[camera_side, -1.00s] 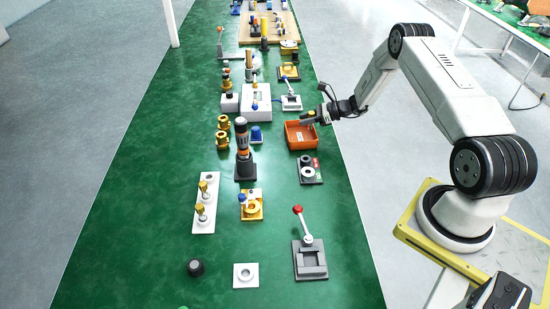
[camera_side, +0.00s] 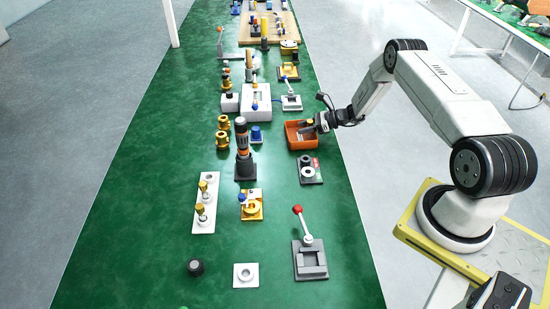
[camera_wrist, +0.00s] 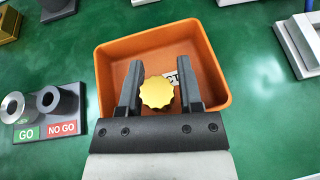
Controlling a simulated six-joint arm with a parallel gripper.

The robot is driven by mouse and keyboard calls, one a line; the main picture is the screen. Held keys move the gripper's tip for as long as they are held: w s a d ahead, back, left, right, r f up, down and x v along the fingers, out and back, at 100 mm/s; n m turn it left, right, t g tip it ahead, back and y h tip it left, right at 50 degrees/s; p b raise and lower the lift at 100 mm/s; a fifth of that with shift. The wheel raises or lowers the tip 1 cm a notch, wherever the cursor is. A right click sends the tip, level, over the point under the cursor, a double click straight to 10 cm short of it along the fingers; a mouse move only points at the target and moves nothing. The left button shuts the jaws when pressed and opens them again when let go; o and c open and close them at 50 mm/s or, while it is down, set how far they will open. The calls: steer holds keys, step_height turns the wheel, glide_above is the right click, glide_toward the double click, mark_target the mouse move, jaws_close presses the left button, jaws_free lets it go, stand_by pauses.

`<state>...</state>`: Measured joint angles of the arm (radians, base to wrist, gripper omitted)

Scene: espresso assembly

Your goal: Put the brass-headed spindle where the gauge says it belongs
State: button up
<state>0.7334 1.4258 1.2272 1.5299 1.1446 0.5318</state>
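The brass-headed spindle (camera_wrist: 157,92) is between the fingers of my gripper (camera_wrist: 160,85), its scalloped gold head facing the wrist camera. Its shank is hidden under the head. My gripper (camera_side: 306,126) looks shut on it and is low over the orange bin (camera_side: 291,137), with the fingertips within the bin's outline. The bin (camera_wrist: 105,75) also shows in the wrist view, with a partly hidden white label on its floor. The gauge (camera_side: 316,180) is a dark block with two rings, nearer the side camera than the bin. In the wrist view, the gauge (camera_wrist: 75,128) reads GO in green and NO GO in red.
A white rack (camera_side: 207,225) holding gold-topped parts stands to the left. A dark column with orange bands (camera_side: 243,150) stands left of the gauge. A grey fixture with a red-knobbed lever (camera_side: 310,262) stands nearer the side camera. Bare green table lies at the far left.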

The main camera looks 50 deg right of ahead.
steer(key=shift+o, duration=0.9)
steer(key=shift+r, duration=0.15)
steer(key=v, duration=1.2)
steer(key=shift+r, duration=0.15)
steer(key=shift+a, duration=0.1)
